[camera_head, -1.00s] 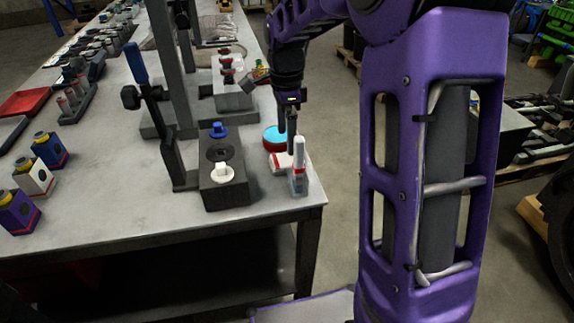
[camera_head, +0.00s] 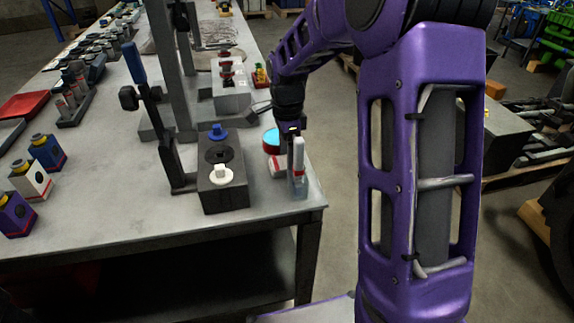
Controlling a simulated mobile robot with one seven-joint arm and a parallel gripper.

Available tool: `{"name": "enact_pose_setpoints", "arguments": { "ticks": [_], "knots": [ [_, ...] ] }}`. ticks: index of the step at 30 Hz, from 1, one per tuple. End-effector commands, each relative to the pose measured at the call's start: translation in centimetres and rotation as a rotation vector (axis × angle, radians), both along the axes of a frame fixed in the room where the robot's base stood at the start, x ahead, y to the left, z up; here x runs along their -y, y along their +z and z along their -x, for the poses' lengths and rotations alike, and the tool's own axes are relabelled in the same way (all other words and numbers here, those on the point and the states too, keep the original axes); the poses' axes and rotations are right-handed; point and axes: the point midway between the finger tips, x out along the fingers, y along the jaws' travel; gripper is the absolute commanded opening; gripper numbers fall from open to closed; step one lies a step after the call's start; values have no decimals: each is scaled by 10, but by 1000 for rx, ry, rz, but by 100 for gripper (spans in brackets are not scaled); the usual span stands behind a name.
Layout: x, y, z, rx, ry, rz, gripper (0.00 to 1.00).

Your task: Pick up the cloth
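I cannot make out the cloth for certain. A pale grey, crumpled or mesh-like patch (camera_head: 218,34) lies flat at the far end of the grey workbench (camera_head: 120,205); it may be the cloth. A small white and red item (camera_head: 278,167) lies near the bench's right edge, partly hidden. My gripper (camera_head: 291,152) points down over this right edge area, close beside a clear tube with a white top and red band (camera_head: 299,180). Its fingers are dark and small, overlapping the tube in view, so their opening and any contact are unclear.
A red tin with a light blue top (camera_head: 271,140) stands just left of my gripper. A dark block with a white knob (camera_head: 222,185) and a press-like post stand further left. The front middle of the bench is clear.

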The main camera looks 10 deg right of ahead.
Motion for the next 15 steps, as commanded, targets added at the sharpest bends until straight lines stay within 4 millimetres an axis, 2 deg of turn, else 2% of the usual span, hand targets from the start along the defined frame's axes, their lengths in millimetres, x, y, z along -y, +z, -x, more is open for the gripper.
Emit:
{"name": "enact_pose_setpoints", "arguments": {
  "ticks": [1, 8, 15],
  "knots": [
    [0, 0, 0, 1, 0, 0, 62],
    [0, 0, 0, 1, 0, 0, 20],
    [0, 2, 0, 1, 0, 0, 19]
  ]
}}
